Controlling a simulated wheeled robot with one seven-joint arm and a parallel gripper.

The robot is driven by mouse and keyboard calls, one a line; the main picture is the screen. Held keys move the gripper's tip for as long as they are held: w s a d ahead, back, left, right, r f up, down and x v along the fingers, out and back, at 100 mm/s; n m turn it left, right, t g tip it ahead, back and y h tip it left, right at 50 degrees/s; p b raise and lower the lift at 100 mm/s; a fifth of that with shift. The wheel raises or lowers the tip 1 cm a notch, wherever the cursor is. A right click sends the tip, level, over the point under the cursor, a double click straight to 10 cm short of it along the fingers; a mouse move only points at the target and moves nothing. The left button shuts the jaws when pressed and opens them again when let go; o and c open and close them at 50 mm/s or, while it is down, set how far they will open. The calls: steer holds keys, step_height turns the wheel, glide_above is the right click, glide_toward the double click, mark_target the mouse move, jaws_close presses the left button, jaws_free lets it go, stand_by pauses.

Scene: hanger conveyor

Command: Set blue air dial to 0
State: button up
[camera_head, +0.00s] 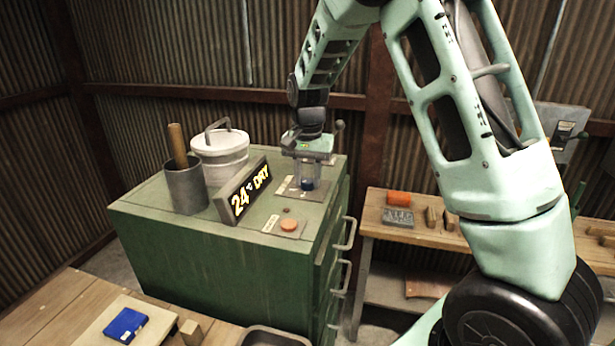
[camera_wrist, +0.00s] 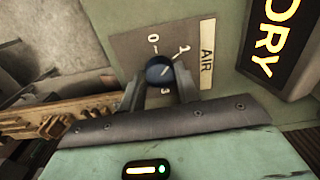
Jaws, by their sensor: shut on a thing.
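The blue air dial (camera_wrist: 159,69) sits on a grey plate (camera_wrist: 128,45) beside an AIR label (camera_wrist: 207,54). The plate has a 0 and other marks around the dial. A small pale mark shows on the dial's top, but I cannot tell exactly which mark it points at. My gripper (camera_wrist: 161,78) has a finger on each side of the dial and is shut on it. In the head view the dial (camera_head: 307,184) is low between the fingers of my gripper (camera_head: 307,177), which points down at the green cabinet top (camera_head: 150,204).
A 24° DRY sign (camera_head: 249,191) stands left of the dial. Behind it are a white lidded pot (camera_head: 221,155) and a grey cup (camera_head: 186,190) with a wooden handle. An orange button (camera_head: 289,225) is nearer the front. A wooden bench (camera_head: 400,228) stands at right.

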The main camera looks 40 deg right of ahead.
mark_target(308, 180)
steer(key=n, duration=0.4)
steer(key=shift+n, duration=0.3)
steer(key=shift+r+n, duration=0.1)
steer(key=shift+n, duration=1.8)
steer(key=shift+w, duration=0.1)
steer(key=o, duration=1)
steer(key=shift+b, duration=0.3)
step_height(308, 180, up, 17)
steer(key=b, duration=0.2)
steer(key=shift+r+b, duration=0.2)
steer(key=shift+b, duration=0.2)
